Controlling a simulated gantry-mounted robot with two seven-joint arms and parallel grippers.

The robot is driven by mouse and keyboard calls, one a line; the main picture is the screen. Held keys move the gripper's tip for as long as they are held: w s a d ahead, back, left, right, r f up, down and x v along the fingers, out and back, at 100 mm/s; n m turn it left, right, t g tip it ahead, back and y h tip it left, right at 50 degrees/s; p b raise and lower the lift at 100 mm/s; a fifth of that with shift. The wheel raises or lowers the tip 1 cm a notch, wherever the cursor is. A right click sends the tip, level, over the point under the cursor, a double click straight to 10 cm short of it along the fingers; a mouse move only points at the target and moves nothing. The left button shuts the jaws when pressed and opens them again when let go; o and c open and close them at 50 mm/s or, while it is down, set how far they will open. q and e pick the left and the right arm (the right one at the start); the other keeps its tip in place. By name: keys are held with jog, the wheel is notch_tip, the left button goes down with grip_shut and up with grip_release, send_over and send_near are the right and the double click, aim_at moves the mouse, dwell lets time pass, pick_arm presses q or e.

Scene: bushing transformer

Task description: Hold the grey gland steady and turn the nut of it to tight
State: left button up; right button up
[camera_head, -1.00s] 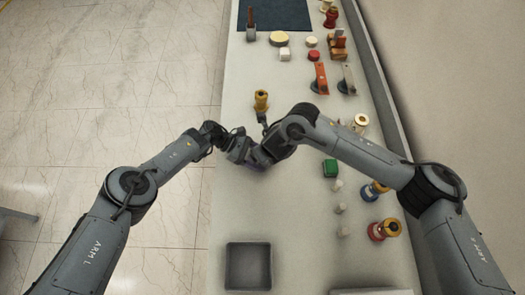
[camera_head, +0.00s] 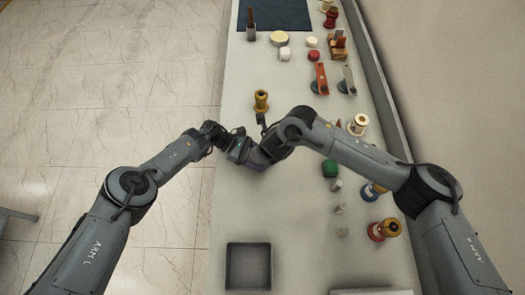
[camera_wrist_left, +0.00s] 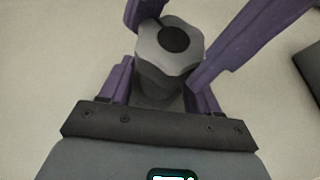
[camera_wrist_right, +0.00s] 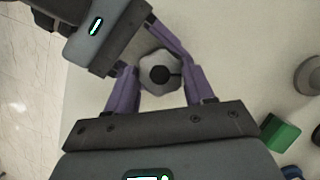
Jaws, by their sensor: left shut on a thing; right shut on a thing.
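The grey gland (camera_wrist_left: 165,75) stands between the purple fingers of both grippers, with its lobed grey nut (camera_wrist_left: 182,40) and dark round centre facing the left wrist camera. In the right wrist view the gland (camera_wrist_right: 160,72) shows end-on between the fingers. My left gripper (camera_wrist_left: 158,82) is shut on the gland's body, below the lobed end. My right gripper (camera_wrist_right: 160,84) is shut on the gland too; its exact contact is partly hidden. In the head view the left gripper (camera_head: 244,156) and the right wrist meet over the table, hiding the gland.
A yellow part (camera_head: 261,100) stands just beyond the grippers. A green block (camera_head: 330,168), several small grey parts and red and blue yellow-topped parts (camera_head: 384,229) line the right side. An empty grey tray (camera_head: 248,288) sits at the near end. The table's left strip is clear.

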pick_arm(q)
jog(key=shift+f, duration=0.1)
pick_arm(e)
jog(key=shift+m+t+h, duration=0.3)
jog(key=shift+m+h, duration=0.2)
jog(key=shift+m, duration=1)
jog(key=o, duration=1.1)
jog(key=shift+c, duration=0.2)
